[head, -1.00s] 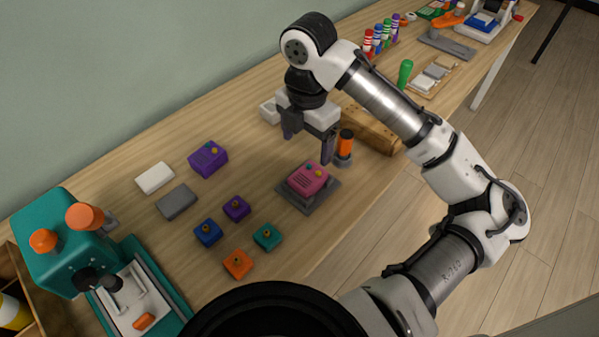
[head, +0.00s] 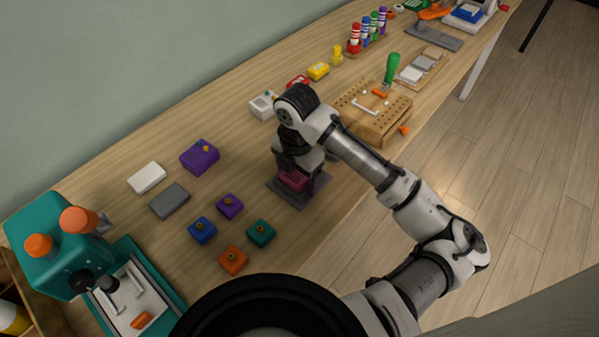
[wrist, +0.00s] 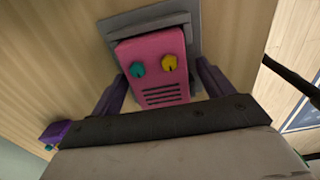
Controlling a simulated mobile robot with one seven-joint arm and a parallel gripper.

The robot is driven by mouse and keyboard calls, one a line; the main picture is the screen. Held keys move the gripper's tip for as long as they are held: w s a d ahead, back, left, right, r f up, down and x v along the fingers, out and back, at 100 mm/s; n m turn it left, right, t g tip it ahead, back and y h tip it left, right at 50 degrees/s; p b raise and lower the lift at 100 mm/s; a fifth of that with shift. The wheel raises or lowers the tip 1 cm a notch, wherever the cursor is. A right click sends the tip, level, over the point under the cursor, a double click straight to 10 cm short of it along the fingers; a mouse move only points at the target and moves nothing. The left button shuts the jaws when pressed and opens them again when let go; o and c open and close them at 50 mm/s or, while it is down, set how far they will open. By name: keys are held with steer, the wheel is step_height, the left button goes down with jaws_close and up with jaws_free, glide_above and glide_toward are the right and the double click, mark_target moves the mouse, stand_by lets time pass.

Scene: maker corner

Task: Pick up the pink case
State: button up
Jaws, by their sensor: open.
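The pink case (head: 293,181) sits on a grey stand (head: 281,190) on the bench, mostly hidden under my arm in the head view. In the wrist view the pink case (wrist: 155,68) shows a teal knob, a yellow knob and dark slots on its face, with the grey stand (wrist: 194,22) behind it. My gripper (wrist: 160,85) is open, with one purple finger on each side of the case. I cannot tell whether the fingers touch it.
A purple case (head: 200,157), a white block (head: 147,177) and a grey block (head: 169,201) lie to the left. Several small knobbed blocks, including a teal one (head: 261,233), lie in front. A pegboard block (head: 372,108) stands to the right. A teal press (head: 62,245) is at far left.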

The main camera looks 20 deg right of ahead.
steer(key=shift+f, duration=0.1)
steer(key=c, duration=1.1)
